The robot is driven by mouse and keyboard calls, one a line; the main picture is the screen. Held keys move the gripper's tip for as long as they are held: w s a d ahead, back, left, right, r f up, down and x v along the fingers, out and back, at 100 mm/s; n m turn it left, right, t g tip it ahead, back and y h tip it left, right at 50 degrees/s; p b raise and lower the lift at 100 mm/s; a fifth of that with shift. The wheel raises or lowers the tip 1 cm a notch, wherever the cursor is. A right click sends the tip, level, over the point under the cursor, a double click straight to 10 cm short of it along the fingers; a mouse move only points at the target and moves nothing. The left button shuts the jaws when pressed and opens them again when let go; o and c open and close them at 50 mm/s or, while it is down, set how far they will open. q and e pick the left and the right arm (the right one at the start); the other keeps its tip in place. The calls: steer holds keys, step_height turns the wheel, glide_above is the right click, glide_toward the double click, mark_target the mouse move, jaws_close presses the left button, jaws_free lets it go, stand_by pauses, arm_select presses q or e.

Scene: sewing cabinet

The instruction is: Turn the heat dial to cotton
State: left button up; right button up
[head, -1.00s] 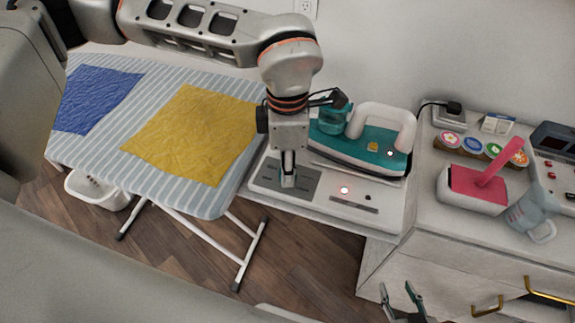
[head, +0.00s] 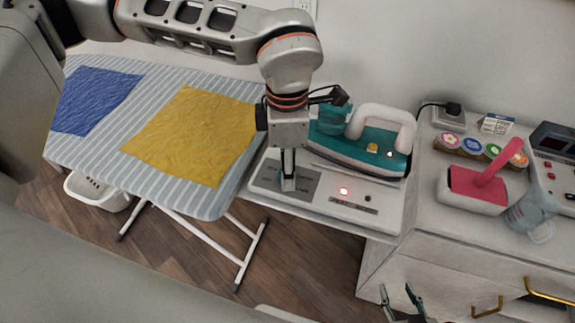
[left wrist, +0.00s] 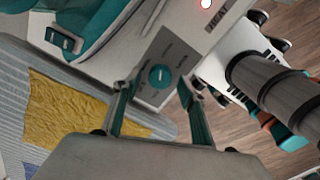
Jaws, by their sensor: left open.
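The heat dial (left wrist: 159,76) is a round teal knob with a pale pointer line, on a grey plate (left wrist: 166,58) with small labels around it that I cannot read. The plate (head: 308,186) lies on the left part of the white iron station (head: 385,215). My left gripper (left wrist: 158,108) is open, pointing down, with one finger to each side of the dial in the left wrist view. I cannot tell whether they touch it. In the head view my left gripper (head: 288,184) mostly covers the dial. My right gripper (head: 401,294) is open and empty at the bottom edge.
A teal and white iron (head: 362,145) rests just behind the plate. A lit red lamp (head: 343,191) is on the station. The striped ironing board (head: 205,196) with yellow cloth (head: 195,135) is at left. A pink-topped box (head: 470,192) stands right.

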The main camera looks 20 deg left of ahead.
arm_select(q)
step_height(320, 180, up, 11)
steer(key=shift+r, duration=0.15)
stand_by(0.7)
